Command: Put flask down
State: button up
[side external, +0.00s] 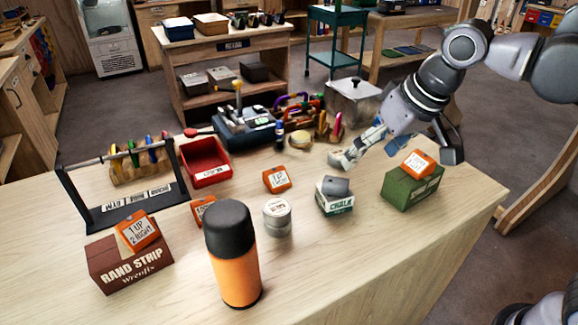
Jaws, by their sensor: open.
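The flask (236,268) has an orange body and a black cap. It stands upright on the table at the front middle of the side external view. My gripper (397,158) is open at the back right, well apart from the flask. One finger side is near a pale blue-grey item on the table, and the other is above and beside the green box. I cannot tell whether it touches either. Nothing shows between the fingers.
On the wooden table (340,270) are a brown box (131,268), a small tin (277,218), a chalk box (335,198), a green box (411,188), a red bin (206,160) and a black rack (135,206). Orange cards lie among them. The front right is clear.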

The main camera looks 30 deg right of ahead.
jog(key=s+d+f+t, duration=0.1)
jog(key=s+d+f, duration=0.1)
jog(key=d+f, duration=0.1)
jog(key=s+d+f, duration=0.2)
jog(key=d+f, duration=0.1)
jog(key=d, duration=0.2)
jog(key=s+d+f+t+h, duration=0.1)
jog(key=s+d+f, duration=0.1)
jog(key=d+f, duration=0.2)
jog(key=shift+t, duration=0.3)
jog(key=shift+w, duration=0.1)
dwell(0.3)
